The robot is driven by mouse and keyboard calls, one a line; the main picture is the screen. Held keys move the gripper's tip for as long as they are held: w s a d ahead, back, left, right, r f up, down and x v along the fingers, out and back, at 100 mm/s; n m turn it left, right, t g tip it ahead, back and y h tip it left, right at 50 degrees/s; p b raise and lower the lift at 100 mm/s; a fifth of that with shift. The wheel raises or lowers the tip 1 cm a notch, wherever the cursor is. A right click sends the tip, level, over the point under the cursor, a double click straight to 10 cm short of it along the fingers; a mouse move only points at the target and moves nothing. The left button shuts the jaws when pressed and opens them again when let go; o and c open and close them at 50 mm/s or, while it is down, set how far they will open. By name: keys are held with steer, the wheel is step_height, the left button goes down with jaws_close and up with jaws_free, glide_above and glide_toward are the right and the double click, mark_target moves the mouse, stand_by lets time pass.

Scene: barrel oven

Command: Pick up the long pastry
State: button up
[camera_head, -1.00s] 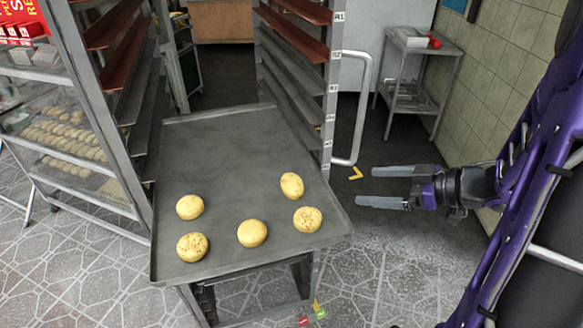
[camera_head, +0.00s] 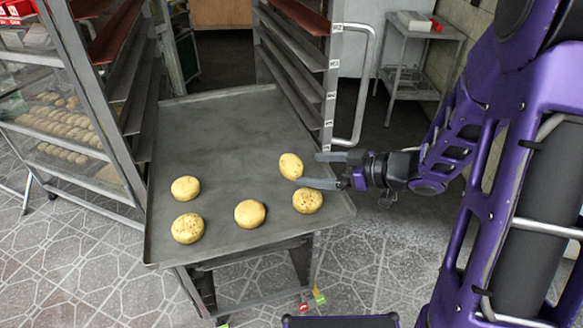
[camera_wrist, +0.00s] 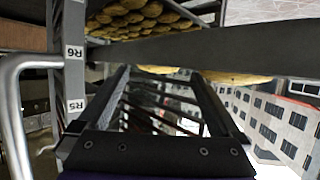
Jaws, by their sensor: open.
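The long pastry (camera_head: 291,166) is a pale yellow oval lying on the dark grey tray (camera_head: 225,120), near its right edge, in the head view. Several round pastries lie nearby: a speckled one (camera_head: 307,201) just in front of it, a plain one (camera_head: 250,213) to the left. My gripper (camera_head: 309,170) is open, coming from the right, with its two fingertips close to the right side of the long pastry. I cannot tell whether they touch it. In the wrist view my fingers (camera_wrist: 160,75) are spread, and two yellow shapes show partly beyond a dark bar.
The tray sticks out of a metal rack with upright posts on both sides. A curved handle (camera_head: 358,95) stands right of the rack, behind my gripper. A small metal side table (camera_head: 420,55) stands at the back right. The tray's back half is clear.

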mark_target(300, 167)
steer(key=b+x, duration=0.1)
steer(key=x, duration=0.3)
steer(key=shift+w+a, duration=0.25)
steer(key=shift+w, duration=0.05)
steer(key=c, duration=1.2)
